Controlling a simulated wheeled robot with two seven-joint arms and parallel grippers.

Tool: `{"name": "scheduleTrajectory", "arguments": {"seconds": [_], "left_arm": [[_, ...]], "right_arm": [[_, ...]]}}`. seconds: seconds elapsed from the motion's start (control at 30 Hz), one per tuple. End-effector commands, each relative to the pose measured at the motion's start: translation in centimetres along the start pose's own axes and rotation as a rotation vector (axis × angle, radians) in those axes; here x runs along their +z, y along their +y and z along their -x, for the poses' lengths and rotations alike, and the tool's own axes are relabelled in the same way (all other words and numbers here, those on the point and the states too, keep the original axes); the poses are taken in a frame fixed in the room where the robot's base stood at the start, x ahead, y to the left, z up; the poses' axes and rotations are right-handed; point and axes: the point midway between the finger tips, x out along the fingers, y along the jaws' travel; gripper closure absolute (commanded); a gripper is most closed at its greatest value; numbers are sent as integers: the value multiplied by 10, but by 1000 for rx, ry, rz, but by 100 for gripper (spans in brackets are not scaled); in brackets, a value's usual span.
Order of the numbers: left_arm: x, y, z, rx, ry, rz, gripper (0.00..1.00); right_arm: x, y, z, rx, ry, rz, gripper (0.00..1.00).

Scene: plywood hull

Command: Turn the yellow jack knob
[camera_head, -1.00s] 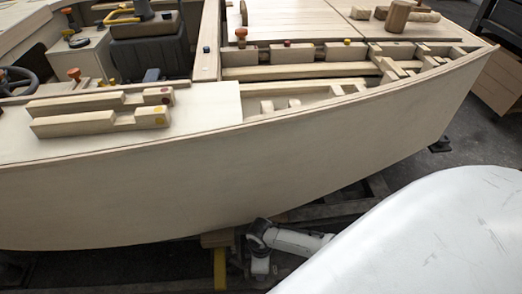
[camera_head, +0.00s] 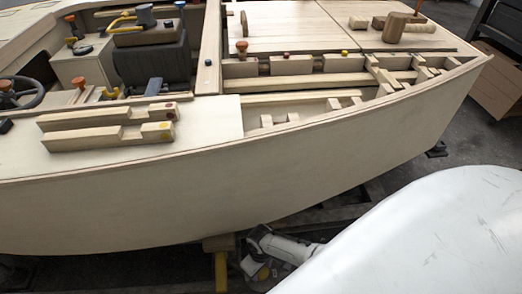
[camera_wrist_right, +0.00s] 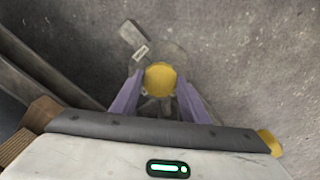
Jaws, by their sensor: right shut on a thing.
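The yellow jack knob (camera_wrist_right: 160,78) is a round yellow piece in the middle of the right wrist view, on a grey jack base above the concrete floor. The purple fingers of my right gripper (camera_wrist_right: 158,97) are on either side of it, shut on it. In the head view my right gripper (camera_head: 258,270) is low beneath the hull, beside a yellow post (camera_head: 221,272). The knob is hard to make out there. My left gripper is not in view.
The plywood hull (camera_head: 215,190) overhangs my right arm. Notched timbers (camera_head: 105,135) lie on its deck, and a wooden mallet (camera_head: 393,28) lies at the back. A wooden support beam (camera_head: 330,222) runs under the hull.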

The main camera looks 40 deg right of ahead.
Motion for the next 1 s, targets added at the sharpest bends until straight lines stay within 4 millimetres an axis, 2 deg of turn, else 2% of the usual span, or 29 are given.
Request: {"name": "scheduleTrajectory", "arguments": {"seconds": [0.57,0.6,0.67,1.0], "left_arm": [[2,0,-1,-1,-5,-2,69],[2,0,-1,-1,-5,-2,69],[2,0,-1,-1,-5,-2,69],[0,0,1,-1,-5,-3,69]], "right_arm": [[-2,-2,0,-4,5,-31,81],[-2,-2,0,-4,5,-32,52],[-2,-2,0,-4,5,-31,42],[-1,0,3,-1,2,-28,40]]}}
